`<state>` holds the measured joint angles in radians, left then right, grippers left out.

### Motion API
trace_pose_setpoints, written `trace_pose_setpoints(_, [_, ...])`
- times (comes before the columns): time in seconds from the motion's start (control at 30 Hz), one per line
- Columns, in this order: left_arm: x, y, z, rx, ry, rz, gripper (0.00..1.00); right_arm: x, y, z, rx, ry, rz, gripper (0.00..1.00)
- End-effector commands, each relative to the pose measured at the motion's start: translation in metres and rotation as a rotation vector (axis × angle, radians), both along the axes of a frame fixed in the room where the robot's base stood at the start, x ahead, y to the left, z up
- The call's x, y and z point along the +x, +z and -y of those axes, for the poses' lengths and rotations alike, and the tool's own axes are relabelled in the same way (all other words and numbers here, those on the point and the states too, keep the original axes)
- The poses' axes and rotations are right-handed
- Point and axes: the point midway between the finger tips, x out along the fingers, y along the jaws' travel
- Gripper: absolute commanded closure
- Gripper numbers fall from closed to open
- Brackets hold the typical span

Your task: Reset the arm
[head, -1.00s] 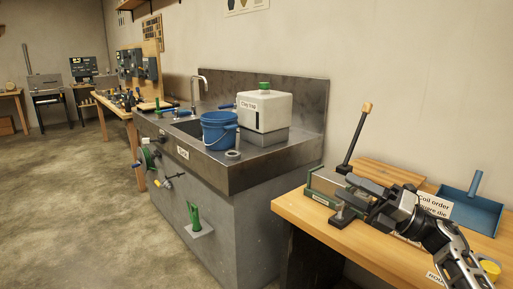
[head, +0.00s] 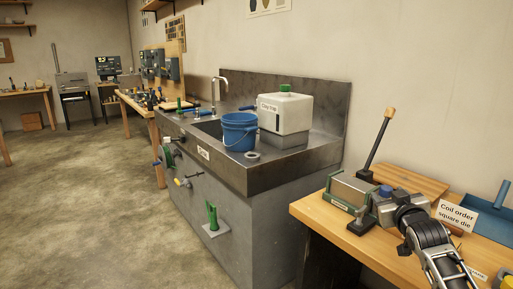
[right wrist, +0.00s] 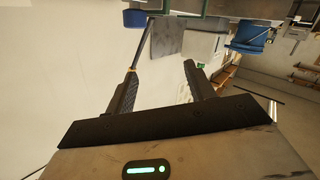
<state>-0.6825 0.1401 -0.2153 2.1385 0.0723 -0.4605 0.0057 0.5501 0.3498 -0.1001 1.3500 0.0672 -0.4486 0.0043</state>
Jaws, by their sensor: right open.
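My right arm comes in at the lower right of the head view, with its gripper (head: 390,207) in front of the bench-top press. In the right wrist view the two dark fingers (right wrist: 160,85) stand apart with nothing held between them. The press (head: 350,190) has a green frame and a grey body. Its black lever with a wooden handle (head: 388,113) stands up, tilted to the right. The lever also shows in the right wrist view (right wrist: 142,48), running behind the left finger; contact cannot be told. My left gripper is out of view.
The wooden bench (head: 325,213) carries a sign (head: 456,215) and a blue dustpan-like tray (head: 485,220). A steel sink unit (head: 250,180) with a blue bucket (head: 240,132) and a white clay trap (head: 285,112) stands left. The floor (head: 90,190) at left is open.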

Motion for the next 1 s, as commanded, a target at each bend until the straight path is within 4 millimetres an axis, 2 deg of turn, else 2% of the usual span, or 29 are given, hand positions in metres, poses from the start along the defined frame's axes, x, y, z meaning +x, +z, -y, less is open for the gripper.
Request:
trace_pose_setpoints(0.03, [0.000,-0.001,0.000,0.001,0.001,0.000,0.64,-0.008,-0.020,-0.008,0.023,0.011,-0.041,0.46])
trace_pose_setpoints(0.27, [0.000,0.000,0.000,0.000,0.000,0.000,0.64,-0.061,-0.094,-0.056,0.037,0.091,-0.126,0.46])
trace_pose_setpoints(0.37, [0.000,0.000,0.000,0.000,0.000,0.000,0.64,-0.096,-0.129,-0.081,0.057,0.130,-0.177,0.46])
trace_pose_setpoints(0.47, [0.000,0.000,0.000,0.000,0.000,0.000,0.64,-0.143,-0.165,-0.110,0.093,0.176,-0.237,0.46])
trace_pose_setpoints(0.6, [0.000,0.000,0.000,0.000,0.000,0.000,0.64,-0.230,-0.207,-0.154,0.170,0.233,-0.336,0.46])
trace_pose_setpoints(0.7, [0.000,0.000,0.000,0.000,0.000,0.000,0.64,-0.290,-0.221,-0.178,0.234,0.256,-0.400,0.46])
trace_pose_setpoints(0.8, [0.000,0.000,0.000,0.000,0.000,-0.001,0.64,-0.335,-0.224,-0.195,0.287,0.267,-0.447,0.46])
trace_pose_setpoints(0.9, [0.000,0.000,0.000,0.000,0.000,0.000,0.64,-0.363,-0.222,-0.203,0.323,0.268,-0.477,0.46])
trace_pose_setpoints(1.0, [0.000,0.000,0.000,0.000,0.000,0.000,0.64,-0.375,-0.220,-0.207,0.341,0.268,-0.490,0.46])
